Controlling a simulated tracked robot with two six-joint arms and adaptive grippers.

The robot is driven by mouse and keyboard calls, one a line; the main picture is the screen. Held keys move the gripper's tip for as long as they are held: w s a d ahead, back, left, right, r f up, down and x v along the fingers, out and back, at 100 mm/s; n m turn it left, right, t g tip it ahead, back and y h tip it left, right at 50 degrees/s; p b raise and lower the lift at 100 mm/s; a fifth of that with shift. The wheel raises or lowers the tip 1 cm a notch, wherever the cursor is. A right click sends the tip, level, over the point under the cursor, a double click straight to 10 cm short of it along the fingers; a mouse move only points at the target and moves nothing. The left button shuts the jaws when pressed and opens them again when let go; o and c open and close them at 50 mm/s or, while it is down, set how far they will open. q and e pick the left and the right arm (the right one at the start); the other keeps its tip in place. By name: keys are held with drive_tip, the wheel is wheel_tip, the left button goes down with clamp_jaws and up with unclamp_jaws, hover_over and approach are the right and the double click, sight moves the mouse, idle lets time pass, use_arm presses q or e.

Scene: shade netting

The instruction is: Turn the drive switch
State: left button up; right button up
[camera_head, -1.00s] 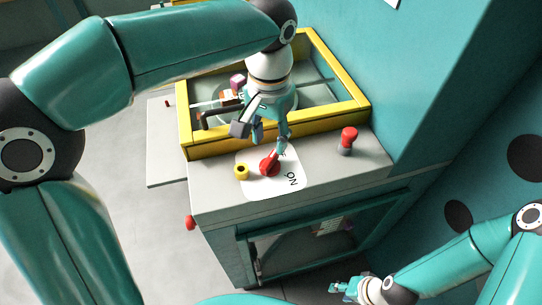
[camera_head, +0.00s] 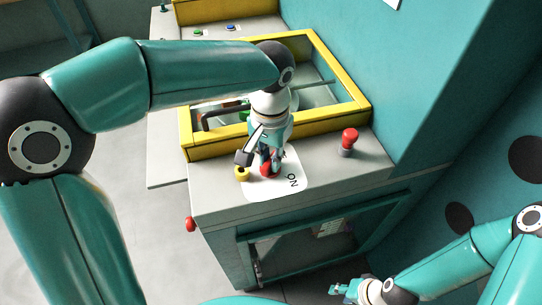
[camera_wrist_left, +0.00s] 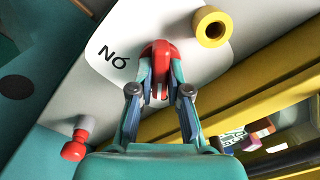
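The red drive switch (camera_head: 266,171) sits on a white plate (camera_head: 296,182) marked ON, on top of the grey cabinet. In the left wrist view the switch (camera_wrist_left: 160,52) stands between my fingertips. My left gripper (camera_head: 270,160) reaches down onto it from above. In the left wrist view my left gripper (camera_wrist_left: 162,75) has one finger on each side of the red handle, seemingly pressed against it. The fingers hide part of the switch in the head view. My right gripper (camera_head: 344,289) is low and away from the cabinet, too small to read its opening.
A yellow ring-shaped part (camera_head: 242,174) is just left of the switch. A red-topped knob (camera_head: 348,140) stands to its right. A yellow-framed bay (camera_head: 340,75) rises behind. A red knob (camera_head: 190,224) sticks out from the cabinet's left side. The teal wall closes the right.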

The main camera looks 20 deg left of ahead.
use_arm(q)
drive_tip(key=shift+d, duration=0.1)
clamp_jaws()
drive_tip(key=shift+m, duration=0.3)
drive_tip(key=m+p, duration=0.1)
drive_tip(key=m, duration=0.2)
drive_tip(key=shift+r, duration=0.1)
drive_tip(key=m+p, duration=0.1)
drive_tip(key=m, duration=0.4)
drive_tip(key=shift+w+m, duration=0.1)
drive_tip(key=shift+m, duration=0.3)
drive_tip(key=m+p, duration=0.1)
drive_tip(key=m, duration=0.3)
drive_tip(key=shift+m+p, duration=0.7)
drive_tip(key=shift+m, duration=1.5)
drive_tip(key=shift+w+r, duration=0.1)
drive_tip(key=o, duration=0.7)
unclamp_jaws()
drive_tip(key=shift+o, duration=0.3)
